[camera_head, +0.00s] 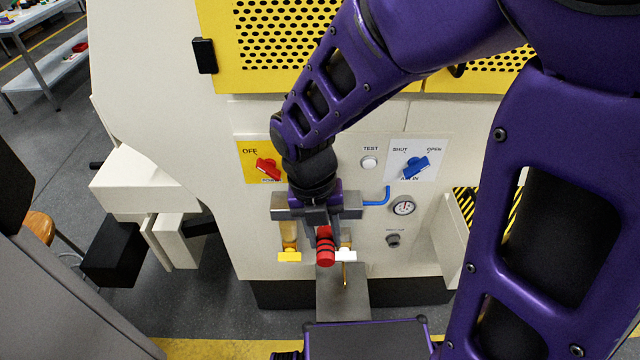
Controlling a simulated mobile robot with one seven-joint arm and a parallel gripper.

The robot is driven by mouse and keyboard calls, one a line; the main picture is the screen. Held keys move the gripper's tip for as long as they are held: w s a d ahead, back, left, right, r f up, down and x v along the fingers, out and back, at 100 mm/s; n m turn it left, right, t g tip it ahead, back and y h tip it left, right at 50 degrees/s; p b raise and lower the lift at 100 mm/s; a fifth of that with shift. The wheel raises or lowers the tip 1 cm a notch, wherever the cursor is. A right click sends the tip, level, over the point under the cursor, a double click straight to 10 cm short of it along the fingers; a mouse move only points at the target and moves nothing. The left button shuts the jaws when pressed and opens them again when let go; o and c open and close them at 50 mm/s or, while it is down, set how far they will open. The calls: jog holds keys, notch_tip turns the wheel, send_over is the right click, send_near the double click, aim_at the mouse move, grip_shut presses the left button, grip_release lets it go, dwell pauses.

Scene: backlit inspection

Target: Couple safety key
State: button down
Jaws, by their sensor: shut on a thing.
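A red piece with dark bands (325,248), which I take to be the safety key, is at the fingertips of my gripper (322,222). My gripper is shut on it and points down in front of the machine's cream face. The key's far end is hidden, and I cannot tell whether it touches anything behind it. A small dark round fitting (393,241) sits on the panel to the right, under a label too small to read; it is apart from the key.
A grey manifold (350,203) with a blue pipe (377,198) is behind my gripper. Yellow (290,257) and white (346,255) pieces flank the key. Red (268,168) and blue (416,167) switches, a test button (369,162) and a gauge (403,207) are nearby.

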jog(key=shift+r+p, duration=0.2)
jog(key=shift+p, duration=0.4)
jog(key=shift+w+d+f+p, duration=0.1)
jog(key=shift+w+p, duration=0.25)
jog(key=shift+w, duration=1.1)
jog(key=shift+w+f+p, duration=0.1)
jog(key=shift+w+p, duration=0.2)
jog(key=shift+w, duration=1.15)
jog(key=shift+w, duration=0.2)
jog(key=shift+w+p, duration=0.8)
jog(key=shift+w, duration=0.65)
jog(key=shift+w, duration=0.2)
jog(key=shift+c, duration=2.2)
grip_release()
jog(key=shift+s, duration=0.1)
